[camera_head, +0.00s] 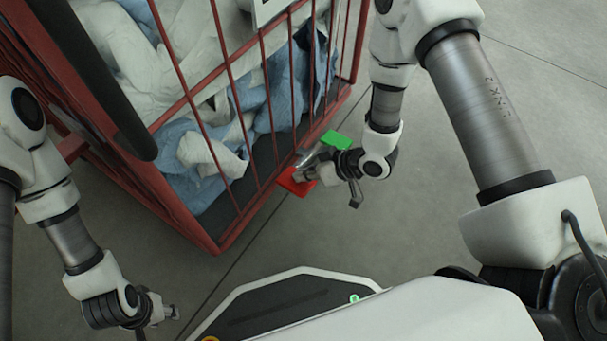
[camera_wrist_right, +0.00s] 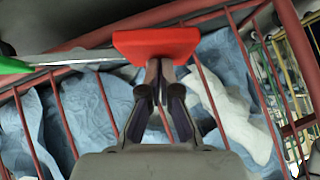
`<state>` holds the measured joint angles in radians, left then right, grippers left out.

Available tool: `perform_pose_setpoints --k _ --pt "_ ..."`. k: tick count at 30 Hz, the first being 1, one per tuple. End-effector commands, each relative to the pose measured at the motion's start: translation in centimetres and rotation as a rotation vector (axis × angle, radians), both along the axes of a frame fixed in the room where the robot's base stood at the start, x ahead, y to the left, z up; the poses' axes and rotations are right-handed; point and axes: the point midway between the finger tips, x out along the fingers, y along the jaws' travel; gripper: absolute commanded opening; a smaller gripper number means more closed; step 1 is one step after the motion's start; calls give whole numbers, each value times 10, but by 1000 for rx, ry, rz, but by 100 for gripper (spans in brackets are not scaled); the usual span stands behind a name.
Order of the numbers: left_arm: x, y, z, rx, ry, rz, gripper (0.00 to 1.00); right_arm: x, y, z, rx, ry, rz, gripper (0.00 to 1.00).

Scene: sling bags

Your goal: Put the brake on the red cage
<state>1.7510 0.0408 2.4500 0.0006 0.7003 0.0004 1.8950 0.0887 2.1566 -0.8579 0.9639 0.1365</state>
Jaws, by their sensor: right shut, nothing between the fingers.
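The red cage (camera_head: 222,245) is a wire trolley filled with white and blue cloth. At its lower edge is a brake lever with a red pedal (camera_head: 292,184) and a green pedal (camera_head: 336,140), joined by a metal bar. In the right wrist view the red pedal (camera_wrist_right: 155,43) is in front of my fingertips, and the green pedal (camera_wrist_right: 12,66) is at the left edge. My right gripper (camera_head: 304,175) is shut and empty, its tips at the red pedal; I cannot tell whether they touch. My left gripper (camera_head: 172,312) hangs low at the left, away from the pedals; its fingers are unclear.
The cage's red bars (camera_head: 272,100) rise close beside my right gripper. A dark bar (camera_head: 95,75) runs along the cage's near upper side. Grey floor (camera_head: 285,235) is clear in front of the cage. In the right wrist view, yellow bars (camera_wrist_right: 291,75) show behind at the right.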

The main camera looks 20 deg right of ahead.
Motion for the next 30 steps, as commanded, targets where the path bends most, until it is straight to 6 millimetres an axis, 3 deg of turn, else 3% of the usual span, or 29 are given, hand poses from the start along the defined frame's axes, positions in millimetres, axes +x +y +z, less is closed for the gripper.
perform_pose_setpoints --k 14,22,30 --pt "0 0 4 0 1 0 40 -5 5 -9 -71 -52 2 0" --pt "-1 0 10 0 1 -2 40 -9 10 -28 -220 -166 6 0" --pt "-1 0 18 0 1 -2 40 -11 13 -51 -215 -167 1 0"
